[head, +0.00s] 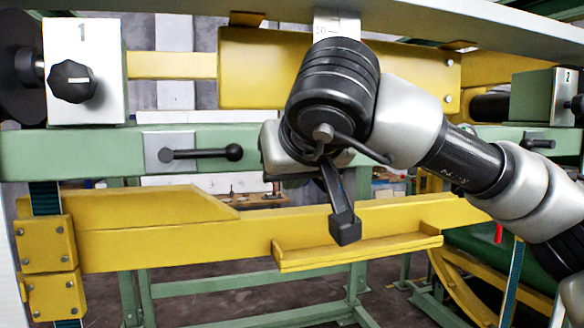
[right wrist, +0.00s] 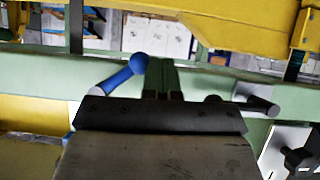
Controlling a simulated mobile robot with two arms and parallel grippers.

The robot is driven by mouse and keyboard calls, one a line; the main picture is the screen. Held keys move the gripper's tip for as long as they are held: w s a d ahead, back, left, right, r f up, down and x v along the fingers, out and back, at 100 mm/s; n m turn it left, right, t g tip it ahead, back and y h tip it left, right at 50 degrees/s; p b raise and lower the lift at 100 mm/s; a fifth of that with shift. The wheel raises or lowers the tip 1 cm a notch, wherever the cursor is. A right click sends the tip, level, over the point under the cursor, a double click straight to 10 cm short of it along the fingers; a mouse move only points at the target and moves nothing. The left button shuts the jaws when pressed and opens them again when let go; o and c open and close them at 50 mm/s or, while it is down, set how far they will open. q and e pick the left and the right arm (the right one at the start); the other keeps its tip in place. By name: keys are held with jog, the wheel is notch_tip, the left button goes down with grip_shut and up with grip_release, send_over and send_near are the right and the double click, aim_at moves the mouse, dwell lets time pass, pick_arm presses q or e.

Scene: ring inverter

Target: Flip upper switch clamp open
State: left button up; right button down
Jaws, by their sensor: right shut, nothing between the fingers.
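In the right wrist view a clamp lever with a blue handle and ball end (right wrist: 118,77) slants up beside the dark fingers of my right gripper (right wrist: 162,80). The fingers are shut with nothing between them, in front of the green beam (right wrist: 45,72). The ball is close to the fingers; I cannot tell whether they touch. In the head view my right arm's wrist covers the middle of the green beam (head: 70,150), hiding the blue lever and the fingertips. A black-handled clamp (head: 200,153) on a silver plate sits left of the wrist. My left gripper is not in view.
A white box marked 1 with a black knob (head: 73,81) is at left, and a box marked 2 (head: 560,97) at right. Another black lever (head: 540,143) sits on the beam at right. Yellow bars (head: 150,245) run below, and a yellow panel (head: 255,65) stands above.

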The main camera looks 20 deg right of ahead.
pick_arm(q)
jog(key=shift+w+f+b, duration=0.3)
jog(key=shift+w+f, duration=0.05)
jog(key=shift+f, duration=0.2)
pick_arm(e)
jog(key=shift+w+d+f+n+h, duration=0.15)
jog(key=shift+d+f+n+h, duration=0.4)
jog(key=shift+d+f, duration=0.3)
jog(key=shift+w+d+f+n+h, duration=0.15)
jog(key=shift+d+f+n+h, duration=0.35)
jog(key=shift+d+f, duration=0.3)
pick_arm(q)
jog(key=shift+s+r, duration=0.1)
pick_arm(e)
jog(key=shift+d+f+n+h, duration=0.15)
jog(key=shift+n+h, duration=0.1)
jog(key=shift+h, duration=0.2)
dwell(0.8)
